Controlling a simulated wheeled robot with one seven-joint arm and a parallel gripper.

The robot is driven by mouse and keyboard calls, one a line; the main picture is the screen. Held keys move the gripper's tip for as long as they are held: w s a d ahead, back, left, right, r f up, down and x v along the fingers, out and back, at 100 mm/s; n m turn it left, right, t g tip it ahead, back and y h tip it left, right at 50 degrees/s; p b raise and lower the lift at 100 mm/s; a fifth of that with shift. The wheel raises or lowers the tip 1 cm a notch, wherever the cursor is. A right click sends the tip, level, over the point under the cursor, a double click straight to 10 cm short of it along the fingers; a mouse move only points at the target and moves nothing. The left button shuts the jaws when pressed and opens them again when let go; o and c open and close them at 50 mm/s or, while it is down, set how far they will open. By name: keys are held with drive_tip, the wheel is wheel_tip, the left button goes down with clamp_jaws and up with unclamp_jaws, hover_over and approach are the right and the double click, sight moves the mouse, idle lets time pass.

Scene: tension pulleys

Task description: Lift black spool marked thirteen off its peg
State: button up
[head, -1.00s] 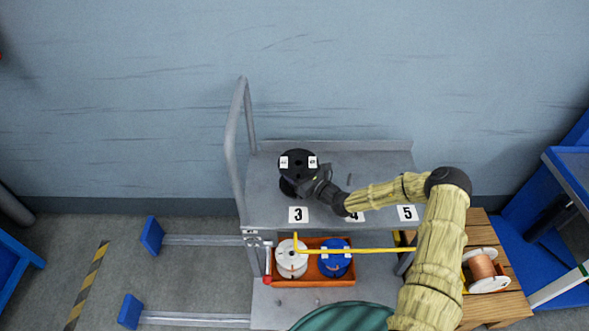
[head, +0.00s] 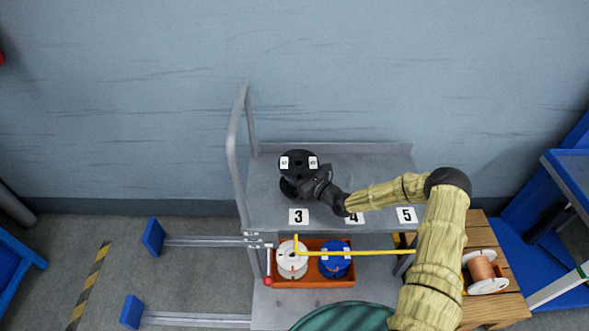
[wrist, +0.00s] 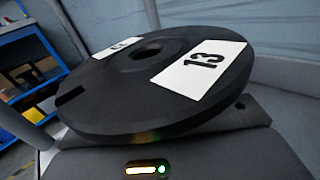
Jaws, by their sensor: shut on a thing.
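The black spool (head: 298,160) stands upright on the grey cart shelf, behind the number 3 label. In the wrist view its top flange (wrist: 110,95) fills most of the picture, with a white label reading 13 and a second label partly turned away. My gripper (head: 308,188) reaches in from the right, below the top flange, and is shut on the spool. The fingertips are hidden by the flange in both views. The peg is hidden, so I cannot tell how high the spool sits on it.
The cart shelf (head: 380,175) carries labels 3, 4 and 5 and is bare to the right. A bent handle (head: 236,130) rises at its left. Below, an orange bin (head: 315,282) holds a white spool (head: 291,262) and a blue spool (head: 335,262). A yellow bar (head: 370,252) crosses above the bin.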

sight(294, 160)
drive_tip(key=shift+r+p, duration=1.35)
drive_tip(key=shift+p, duration=0.65)
idle(1.2)
drive_tip(key=shift+r+p, duration=1.7)
drive_tip(key=shift+p, duration=0.25)
drive_tip(key=shift+p, duration=0.35)
drive_tip(key=shift+r, duration=0.1)
drive_tip(key=shift+r+p, duration=1.65)
drive_tip(key=shift+p, duration=0.4)
drive_tip(key=shift+r+p, duration=1.55)
drive_tip(key=shift+p, duration=0.25)
